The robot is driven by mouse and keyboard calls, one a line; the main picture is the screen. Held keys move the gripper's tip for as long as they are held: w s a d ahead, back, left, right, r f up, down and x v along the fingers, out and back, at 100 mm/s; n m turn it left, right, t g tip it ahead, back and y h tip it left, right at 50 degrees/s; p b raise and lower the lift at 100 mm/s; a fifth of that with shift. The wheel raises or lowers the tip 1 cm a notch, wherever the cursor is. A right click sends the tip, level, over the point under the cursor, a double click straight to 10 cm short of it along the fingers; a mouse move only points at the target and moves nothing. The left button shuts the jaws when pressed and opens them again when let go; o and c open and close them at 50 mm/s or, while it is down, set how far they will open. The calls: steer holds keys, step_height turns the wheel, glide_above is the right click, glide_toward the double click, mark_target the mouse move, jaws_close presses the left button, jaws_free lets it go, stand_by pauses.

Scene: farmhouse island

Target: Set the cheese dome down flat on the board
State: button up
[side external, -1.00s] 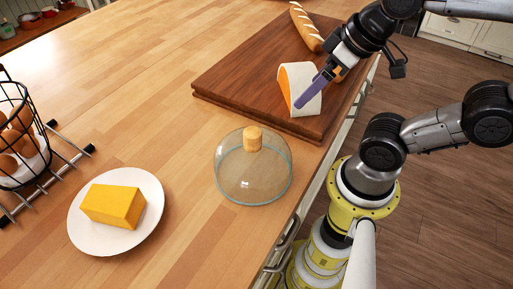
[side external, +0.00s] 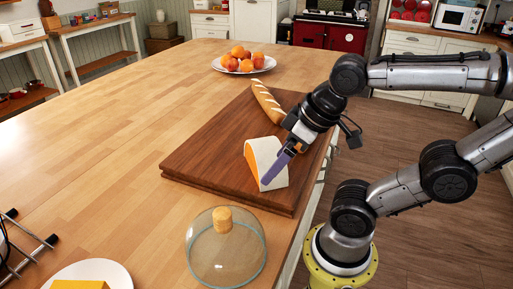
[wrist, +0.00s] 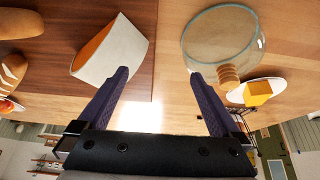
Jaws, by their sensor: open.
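The clear glass cheese dome (side external: 226,252) with a round wooden knob stands upright on the countertop, in front of the board and apart from it. It also shows at the upper right of the wrist view (wrist: 222,35). The wooden board (side external: 205,150) carries a white-rinded orange cheese wedge (side external: 268,163). My gripper (side external: 267,182) is over the board, overlapping the wedge in the side view; one finger is mostly hidden there. In the wrist view my gripper (wrist: 160,75) is open and empty, with the wedge (wrist: 110,50) left of the fingers and the dome to the right.
A baguette (side external: 266,102) lies at the board's far end. A white plate (side external: 118,272) with a yellow block (side external: 80,285) is at the near left, beside a dark metal rack (side external: 30,250). A fruit plate (side external: 243,66) stands farther back. The counter's left middle is clear.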

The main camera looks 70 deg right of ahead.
stand_by(0.6)
steer(key=c, duration=0.3)
steer(key=shift+c, duration=0.2)
